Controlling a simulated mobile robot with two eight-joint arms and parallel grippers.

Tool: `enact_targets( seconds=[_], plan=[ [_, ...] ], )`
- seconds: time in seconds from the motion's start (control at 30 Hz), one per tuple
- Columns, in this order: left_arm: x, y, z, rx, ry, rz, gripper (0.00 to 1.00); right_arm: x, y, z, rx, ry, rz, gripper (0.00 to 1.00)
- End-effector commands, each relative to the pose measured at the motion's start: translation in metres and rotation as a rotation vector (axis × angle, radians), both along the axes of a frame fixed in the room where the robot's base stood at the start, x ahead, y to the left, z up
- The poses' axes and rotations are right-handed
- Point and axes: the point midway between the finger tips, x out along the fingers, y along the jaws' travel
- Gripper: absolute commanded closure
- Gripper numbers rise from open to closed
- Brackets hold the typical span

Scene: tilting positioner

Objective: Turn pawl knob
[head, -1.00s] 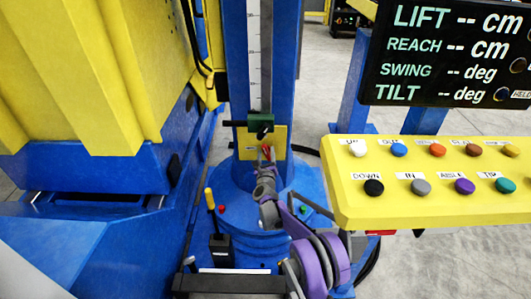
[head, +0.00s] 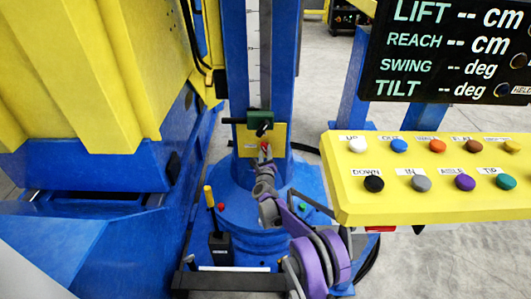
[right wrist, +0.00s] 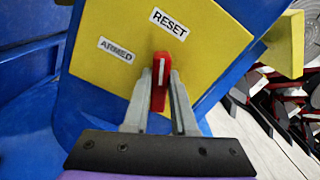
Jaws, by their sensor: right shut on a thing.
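The pawl knob (right wrist: 161,72) is a red lever with a white line on a yellow plate (right wrist: 105,25) in the right wrist view. The plate has a RESET label above the knob and an ARMED label to its left. The white line points up, close to RESET. My right gripper (right wrist: 160,98) is shut on the knob, with a finger on each side. In the head view the knob (head: 265,147) is a small red spot at the tip of my right gripper (head: 265,160), low on the blue column. My left gripper is not in view.
A green block with a black handle (head: 260,124) sits just above the plate. A yellow button panel (head: 430,215) and a black display (head: 450,50) stand at the right. A yellow-topped lever (head: 210,205) rises at the left. A large yellow and blue body (head: 80,80) fills the left.

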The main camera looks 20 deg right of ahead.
Motion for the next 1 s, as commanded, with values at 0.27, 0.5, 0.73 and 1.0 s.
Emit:
enact_targets(
  seconds=[0.27,0.5,0.73,1.0],
  plan=[
    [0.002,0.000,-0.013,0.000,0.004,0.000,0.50,0.001,0.001,-0.003,-0.217,0.062,-0.001,1.00],
    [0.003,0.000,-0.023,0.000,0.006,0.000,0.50,0.001,0.002,-0.003,-0.436,0.125,-0.001,1.00],
    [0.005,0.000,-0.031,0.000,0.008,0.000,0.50,0.001,0.003,-0.004,-0.646,0.186,-0.002,1.00],
    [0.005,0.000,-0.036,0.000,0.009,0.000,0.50,0.001,0.003,-0.005,-0.866,0.249,-0.002,1.00]
  ],
)
